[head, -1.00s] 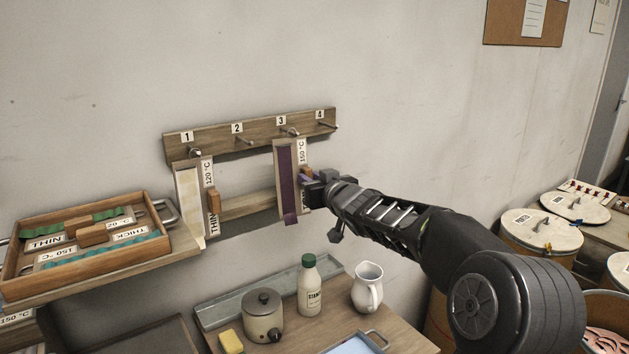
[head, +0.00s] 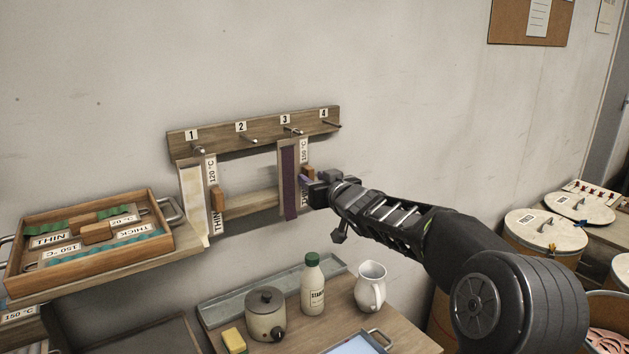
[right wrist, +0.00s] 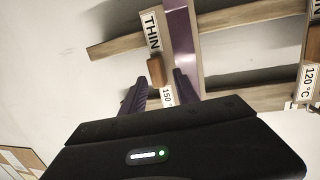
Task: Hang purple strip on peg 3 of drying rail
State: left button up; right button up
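The purple strip (head: 289,182) hangs down from peg 3 (head: 292,131) of the drying rail (head: 262,132), flat along a pale wooden board. It also shows in the right wrist view (right wrist: 182,48). My right gripper (head: 308,187) is just right of the strip's lower half. In the right wrist view its two fingers (right wrist: 160,93) stand apart with nothing gripped between them; a brown wooden block on a labelled board shows beyond the fingertips. My left gripper is not in view.
A pale strip (head: 193,200) hangs under peg 1. A wooden tray (head: 150,258) of teal and green pieces stands at left. Below the rail are a lidded pot (head: 266,318), a bottle (head: 312,290) and a white jug (head: 370,288). Drums (head: 540,240) stand at right.

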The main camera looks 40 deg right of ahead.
jog(key=shift+o, duration=0.7)
jog(key=shift+s, duration=0.15)
jog(key=b+v, duration=0.1)
jog(key=v, duration=0.6)
jog(key=shift+s, duration=0.3)
jog(key=shift+a, duration=0.1)
